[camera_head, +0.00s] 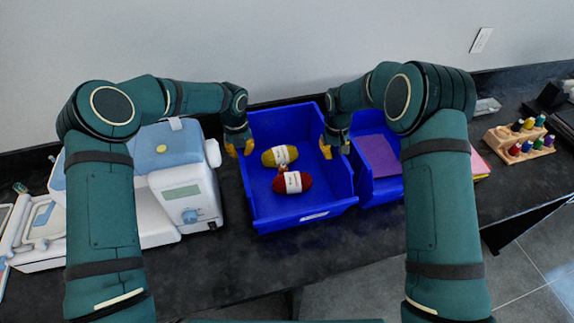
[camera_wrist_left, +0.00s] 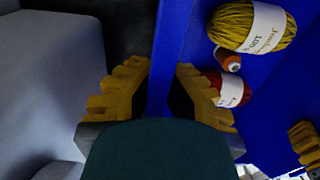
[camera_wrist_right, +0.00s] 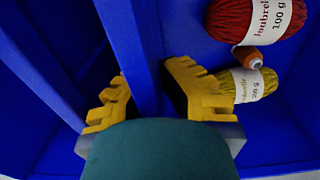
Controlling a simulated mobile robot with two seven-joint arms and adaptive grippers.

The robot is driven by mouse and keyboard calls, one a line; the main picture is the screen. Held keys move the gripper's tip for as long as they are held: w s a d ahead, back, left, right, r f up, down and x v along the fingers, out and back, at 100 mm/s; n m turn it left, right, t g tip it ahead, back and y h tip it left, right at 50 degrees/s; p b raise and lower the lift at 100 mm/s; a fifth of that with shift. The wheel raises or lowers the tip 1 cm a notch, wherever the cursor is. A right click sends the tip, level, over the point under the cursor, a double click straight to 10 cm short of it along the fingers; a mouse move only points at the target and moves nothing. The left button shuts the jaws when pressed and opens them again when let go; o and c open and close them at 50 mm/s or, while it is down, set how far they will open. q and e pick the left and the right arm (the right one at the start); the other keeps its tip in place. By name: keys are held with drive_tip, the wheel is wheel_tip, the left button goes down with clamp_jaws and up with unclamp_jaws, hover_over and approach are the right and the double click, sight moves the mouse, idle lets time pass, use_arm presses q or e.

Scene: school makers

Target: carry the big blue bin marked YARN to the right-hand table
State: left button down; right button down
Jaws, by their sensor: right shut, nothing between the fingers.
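The big blue bin (camera_head: 262,210) stands on the dark table. It holds a yellow yarn ball (camera_head: 280,155), a red yarn ball (camera_head: 292,182) and a small orange spool (camera_wrist_left: 229,60). Its front label is too small to read. My left gripper (camera_head: 239,148) is at the bin's left wall (camera_wrist_left: 172,35), one finger on each side. Whether it clamps the wall is unclear. No separate right-hand table can be made out.
A white and blue machine (camera_head: 183,190) stands close left of the bin. A smaller blue bin (camera_head: 385,190) with purple sheets stands close on the right. The wall is behind; dark tabletop (camera_head: 290,250) is bare in front.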

use_arm(q)
drive_tip(key=shift+r, duration=0.1)
idle(0.3)
